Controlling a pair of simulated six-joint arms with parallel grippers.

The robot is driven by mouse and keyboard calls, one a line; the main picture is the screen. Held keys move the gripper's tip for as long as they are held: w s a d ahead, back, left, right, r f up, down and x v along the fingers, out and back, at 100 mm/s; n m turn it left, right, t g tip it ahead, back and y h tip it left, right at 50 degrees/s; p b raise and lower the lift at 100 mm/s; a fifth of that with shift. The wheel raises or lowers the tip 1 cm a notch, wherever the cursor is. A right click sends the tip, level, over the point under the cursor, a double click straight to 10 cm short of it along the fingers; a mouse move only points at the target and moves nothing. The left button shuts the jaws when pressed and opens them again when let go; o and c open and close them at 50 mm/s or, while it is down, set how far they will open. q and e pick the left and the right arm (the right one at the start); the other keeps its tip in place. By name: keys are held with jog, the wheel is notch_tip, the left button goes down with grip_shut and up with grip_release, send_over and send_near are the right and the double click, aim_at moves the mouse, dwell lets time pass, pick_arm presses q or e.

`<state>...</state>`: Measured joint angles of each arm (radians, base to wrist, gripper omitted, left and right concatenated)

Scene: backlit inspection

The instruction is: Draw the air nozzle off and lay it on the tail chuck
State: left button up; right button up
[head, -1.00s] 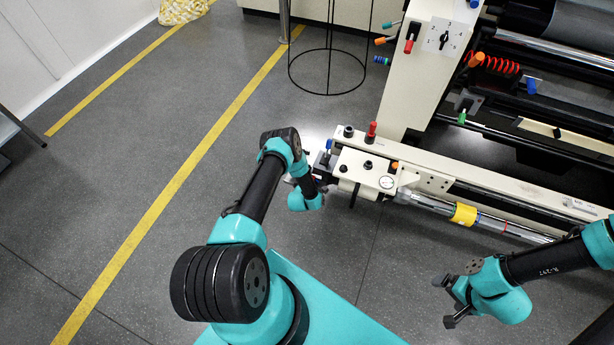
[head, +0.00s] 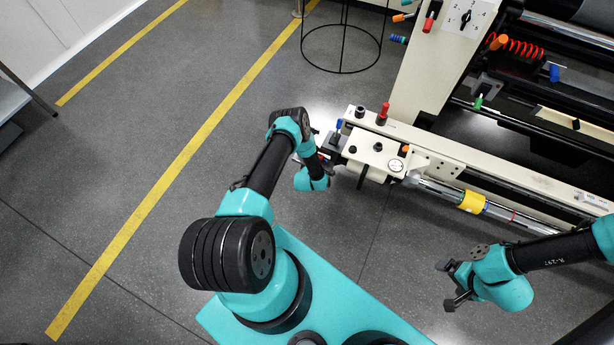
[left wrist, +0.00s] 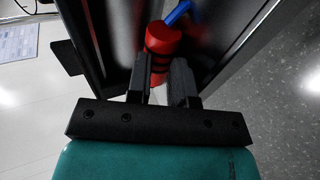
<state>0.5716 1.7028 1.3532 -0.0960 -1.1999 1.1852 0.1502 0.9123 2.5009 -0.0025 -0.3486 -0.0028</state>
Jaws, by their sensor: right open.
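In the left wrist view, a red cylinder with dark bands (left wrist: 160,38) and a blue piece at its top, which looks like the air nozzle, stands at the tips of my left gripper (left wrist: 163,75). One finger is on each side of its lower part; I cannot tell whether they press on it. In the head view, my left gripper (head: 327,157) is at the left end of the cream machine block (head: 376,153), and its fingers are mostly hidden. A metal piece (head: 412,179), perhaps the tail chuck, joins the block's right side. My right gripper (head: 451,285) is open and empty, in front of the rail.
A yellow sleeve (head: 472,202) sits on the shaft right of the block. A red knob (head: 383,112) and a blue knob (head: 339,125) stand up on the block. A black wire stand (head: 341,48) is behind.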

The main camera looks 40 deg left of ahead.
pick_arm(q)
jog(key=shift+o, duration=0.9)
jog(key=v, duration=1.7)
jog(key=shift+s, duration=0.2)
jog(key=shift+d, duration=0.1)
jog(key=w+d+r+m+g+h, duration=0.2)
jog(key=d+r+m+g+h, duration=0.35)
jog(key=d+r+m, duration=0.55)
jog(key=s+d+r+m+g+h, duration=0.3)
jog(key=s+r+m+g, duration=0.3)
jog(key=r, duration=0.7)
jog(key=s+d+m, duration=0.1)
jog(key=s+m, duration=0.1)
jog(key=s, duration=0.2)
jog(key=shift+d+r+m, duration=0.25)
jog(key=shift+m, duration=0.05)
jog(key=shift+s, duration=0.1)
